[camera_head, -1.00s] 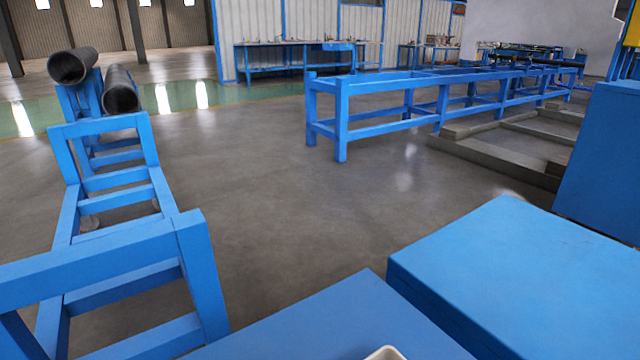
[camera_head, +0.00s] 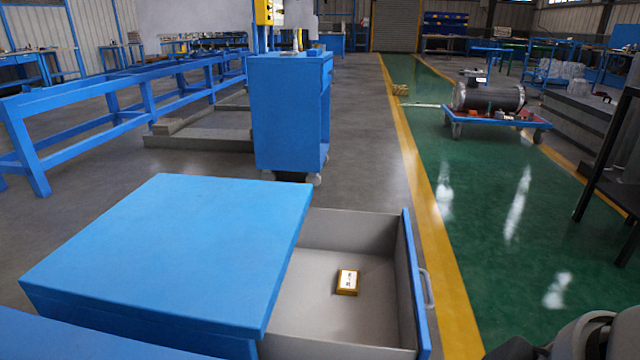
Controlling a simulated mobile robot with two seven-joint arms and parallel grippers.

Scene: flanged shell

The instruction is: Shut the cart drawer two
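A blue cart with a flat blue top (camera_head: 175,250) stands at the front left of the head view. A grey-lined drawer (camera_head: 345,228) sticks out from its right side and is open. The drawer's blue front panel (camera_head: 413,280) faces right and bears a pale handle (camera_head: 428,288). A small yellow box with a white label (camera_head: 347,281) lies on the drawer floor. Part of the drawer is hidden under the cart top and by the bottom picture edge. Neither of my grippers is in view. A dark grey rounded part at the bottom right corner looks like my arm.
A yellow line (camera_head: 433,220) and a green floor lane (camera_head: 500,230) lie right of the drawer, with clear floor there. A blue cabinet on casters (camera_head: 290,110) stands behind. A blue trolley with a large cylinder (camera_head: 488,98) and a dark rack (camera_head: 610,150) are farther right.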

